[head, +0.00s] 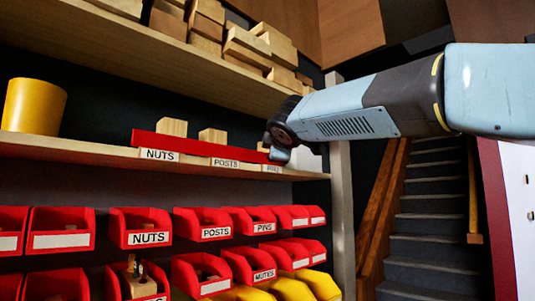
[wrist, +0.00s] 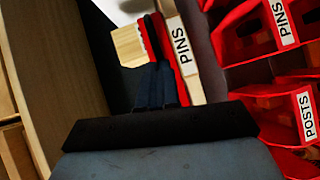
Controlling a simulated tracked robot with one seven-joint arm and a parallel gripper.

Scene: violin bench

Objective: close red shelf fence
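The red shelf fence (head: 180,144) is a long red strip along the front of the middle shelf, above the NUTS, POSTS and PINS labels. Its right end is partly hidden behind my arm in the head view. In the wrist view the fence (wrist: 183,88) runs beside the PINS label. My gripper (wrist: 156,55) has its dark fingers close together and appears shut, at the red strip near PINS. Red shows on both sides of the fingers; whether they touch it I cannot tell. In the head view my arm hides the fingers.
Wooden blocks (head: 213,136) stand behind the fence; one block (wrist: 127,46) is close to my fingers. A yellow pot (head: 34,105) stands at the left of the shelf (head: 75,148). Red bins (head: 140,226) hang below. A post (head: 342,200) and stairs are at the right.

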